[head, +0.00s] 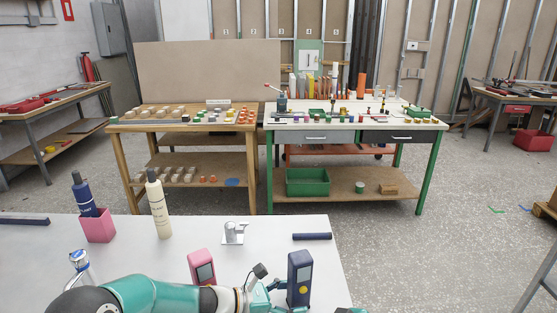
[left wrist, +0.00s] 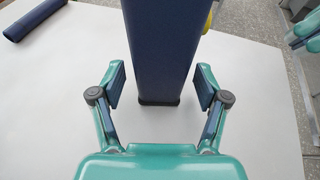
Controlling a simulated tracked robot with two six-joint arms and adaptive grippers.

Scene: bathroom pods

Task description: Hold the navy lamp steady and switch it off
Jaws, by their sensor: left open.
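The navy lamp (head: 300,278) stands upright near the front right of the white table, with a grey panel and a round yellow spot on its front. In the left wrist view the navy lamp (left wrist: 161,45) rises between the fingers of my left gripper (left wrist: 160,88). That gripper is open, with a finger on each side and visible gaps to the lamp. In the head view my left gripper (head: 272,288) reaches the lamp from the left. Teal parts at the left wrist view's upper right seem to be my right arm; its jaws cannot be made out.
A pink device (head: 202,268) stands left of the lamp. A navy bar (head: 312,237) lies behind it. Further left are a chrome fitting (head: 234,233), a cream bottle (head: 158,206), a pink cup (head: 98,228) with a navy bottle (head: 84,196), and a chrome-and-blue item (head: 80,262).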

